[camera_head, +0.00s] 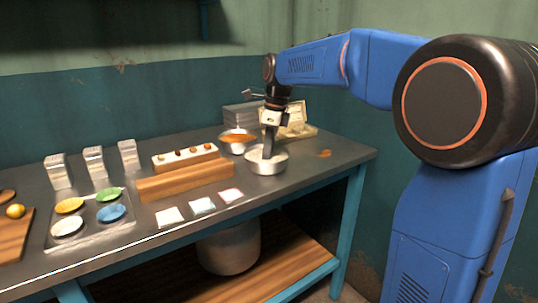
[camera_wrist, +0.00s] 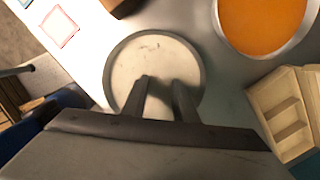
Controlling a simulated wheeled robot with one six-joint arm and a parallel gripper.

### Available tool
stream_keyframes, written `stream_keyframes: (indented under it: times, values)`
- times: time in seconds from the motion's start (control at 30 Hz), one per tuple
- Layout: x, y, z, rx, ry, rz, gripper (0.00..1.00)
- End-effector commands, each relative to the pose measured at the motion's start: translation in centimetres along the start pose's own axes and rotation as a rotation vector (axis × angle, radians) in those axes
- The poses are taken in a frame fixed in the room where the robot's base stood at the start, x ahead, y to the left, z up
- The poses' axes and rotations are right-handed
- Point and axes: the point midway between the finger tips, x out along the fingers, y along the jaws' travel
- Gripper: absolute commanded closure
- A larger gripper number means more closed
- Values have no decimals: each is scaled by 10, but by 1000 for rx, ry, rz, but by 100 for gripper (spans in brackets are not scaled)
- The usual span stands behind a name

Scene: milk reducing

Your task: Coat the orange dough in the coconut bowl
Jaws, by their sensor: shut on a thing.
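The coconut bowl (camera_head: 280,166) is a round metal bowl of white flakes near the table's right end. It also shows below my gripper in the wrist view (camera_wrist: 198,62). My gripper (camera_head: 268,155) points down into this bowl. In the wrist view its two fingertips (camera_wrist: 162,80) reach the white flakes with a narrow gap between them. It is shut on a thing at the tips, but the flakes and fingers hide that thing. I cannot make out the orange dough itself.
A bowl of orange contents (camera_head: 238,138) stands just behind the coconut bowl. A pale wooden box (camera_head: 298,122) is behind it. White cards (camera_head: 202,205) lie near the front edge. Coloured dishes (camera_head: 69,205) are at left. An orange scrap (camera_head: 324,153) lies at right.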

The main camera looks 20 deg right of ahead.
Motion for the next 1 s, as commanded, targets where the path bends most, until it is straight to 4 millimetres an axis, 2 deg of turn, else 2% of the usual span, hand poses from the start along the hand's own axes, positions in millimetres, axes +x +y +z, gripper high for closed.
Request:
stream_keyframes:
  times: [0.63,1.0]
  values:
    - [-1,10,-6,0,0,0,96]
    - [-2,7,-11,-1,0,0,96]
